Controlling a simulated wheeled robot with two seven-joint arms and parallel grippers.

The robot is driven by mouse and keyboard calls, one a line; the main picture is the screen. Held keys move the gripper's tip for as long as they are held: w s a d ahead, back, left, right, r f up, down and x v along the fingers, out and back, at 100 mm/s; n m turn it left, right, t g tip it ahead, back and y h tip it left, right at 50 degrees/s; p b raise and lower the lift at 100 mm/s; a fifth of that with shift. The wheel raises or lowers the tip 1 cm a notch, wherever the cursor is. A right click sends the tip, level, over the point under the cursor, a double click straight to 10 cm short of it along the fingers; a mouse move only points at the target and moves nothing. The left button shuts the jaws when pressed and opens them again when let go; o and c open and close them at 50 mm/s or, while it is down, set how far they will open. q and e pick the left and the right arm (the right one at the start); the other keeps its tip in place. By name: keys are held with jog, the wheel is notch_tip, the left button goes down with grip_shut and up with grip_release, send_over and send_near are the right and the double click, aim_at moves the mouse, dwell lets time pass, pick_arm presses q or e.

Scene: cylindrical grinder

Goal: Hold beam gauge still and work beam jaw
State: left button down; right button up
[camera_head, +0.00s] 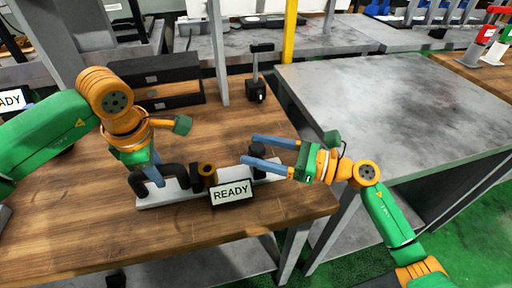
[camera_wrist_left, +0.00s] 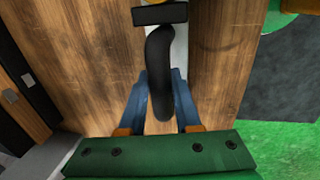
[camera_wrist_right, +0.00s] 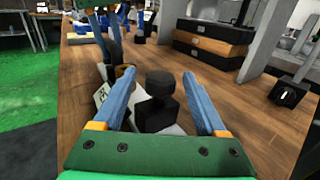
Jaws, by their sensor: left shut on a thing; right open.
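The beam gauge lies on the wooden bench, with a pale flat base (camera_head: 158,200), a black curved handle (camera_head: 172,171) at its left end and a small READY display (camera_head: 231,192) in front. My left gripper (camera_head: 150,176) is shut on the handle, which also shows between its fingers in the left wrist view (camera_wrist_left: 160,75). A black block with a round knob, seemingly the beam jaw (camera_head: 258,155), is at the right end. My right gripper (camera_head: 249,150) is open around it. In the right wrist view the knob (camera_wrist_right: 160,84) shows between the spread fingers, with gaps on both sides.
A short brass-coloured cylinder (camera_head: 207,172) stands on the gauge beside the display. Black drawer boxes (camera_head: 170,90) and a black stand with a lever (camera_head: 256,88) are at the back of the bench. A grey table (camera_head: 400,100) is to the right. The front left bench top is clear.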

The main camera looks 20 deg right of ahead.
jog(key=shift+w+a, duration=0.3)
jog(key=shift+a, duration=0.1)
jog(key=c, duration=1)
send_over(220, 178)
jog(key=shift+s+a, duration=0.1)
jog(key=o, duration=1)
jog(key=v, duration=1.2)
